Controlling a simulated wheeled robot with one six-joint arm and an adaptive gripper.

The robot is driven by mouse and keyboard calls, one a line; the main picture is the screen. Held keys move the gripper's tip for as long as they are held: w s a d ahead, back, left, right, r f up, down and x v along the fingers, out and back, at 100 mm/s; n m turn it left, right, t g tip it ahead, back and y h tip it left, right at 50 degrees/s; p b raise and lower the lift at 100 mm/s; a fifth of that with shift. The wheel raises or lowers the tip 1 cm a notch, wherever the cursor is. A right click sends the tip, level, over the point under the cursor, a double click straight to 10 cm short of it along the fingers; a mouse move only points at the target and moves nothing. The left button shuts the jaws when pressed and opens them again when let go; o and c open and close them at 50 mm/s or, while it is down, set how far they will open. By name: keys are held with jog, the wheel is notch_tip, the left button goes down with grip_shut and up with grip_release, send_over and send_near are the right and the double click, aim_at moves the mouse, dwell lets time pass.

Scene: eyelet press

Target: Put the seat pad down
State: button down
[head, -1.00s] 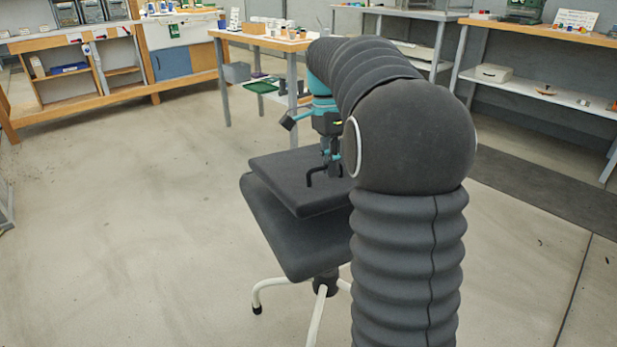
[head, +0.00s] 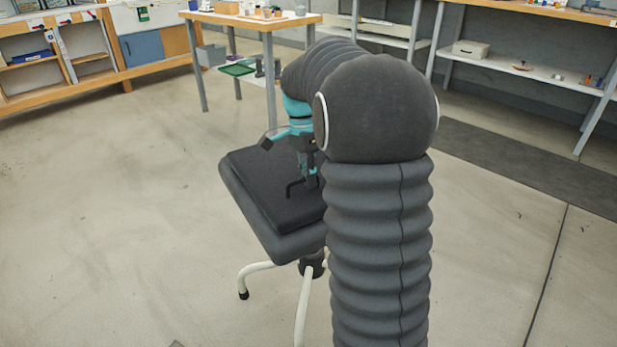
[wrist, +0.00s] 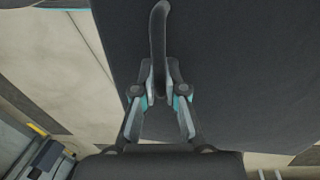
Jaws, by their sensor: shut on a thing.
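The seat pad (head: 265,178) is a flat dark slab with a black bar handle (head: 297,188) on top. It lies level over the dark seat of a stool (head: 283,248), appearing to rest on it, with the seat's edge showing at the left and front. My gripper (head: 308,178) is above the pad, partly hidden by my arm. In the wrist view the gripper (wrist: 160,92) is shut on the handle (wrist: 160,40), and the pad (wrist: 240,75) fills the middle and right. The pad's right side is hidden behind my arm in the head view.
The stool has white legs (head: 305,310) on a bare concrete floor, which is open to the left. A wooden-topped table (head: 250,22) stands behind it. Shelving with a blue door (head: 172,58) is at the back left, and a shelf bench (head: 520,70) at the back right.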

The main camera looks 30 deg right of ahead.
jog(key=c, duration=1.2)
grip_release()
jog(key=shift+r, duration=0.15)
notch_tip(320, 180, up, 12)
jog(key=w+p, duration=0.2)
jog(key=s+a+n+t, duration=0.4)
jog(key=s+a+n, duration=0.45)
jog(key=s, duration=0.45)
jog(key=shift+s+a+f+n+t, duration=0.75)
jog(key=shift+s+f+n, duration=0.6)
jog(key=shift+s, duration=0.8)
jog(key=shift+s+a+f+n+t, duration=0.45)
jog(key=shift+s+a+f+n, duration=0.6)
jog(key=shift+s+n, duration=0.8)
jog(key=shift+s+a+f+n+t, duration=0.7)
jog(key=shift+s+f+n, duration=0.55)
jog(key=shift+s, duration=1.2)
jog(key=shift+a, duration=0.1)
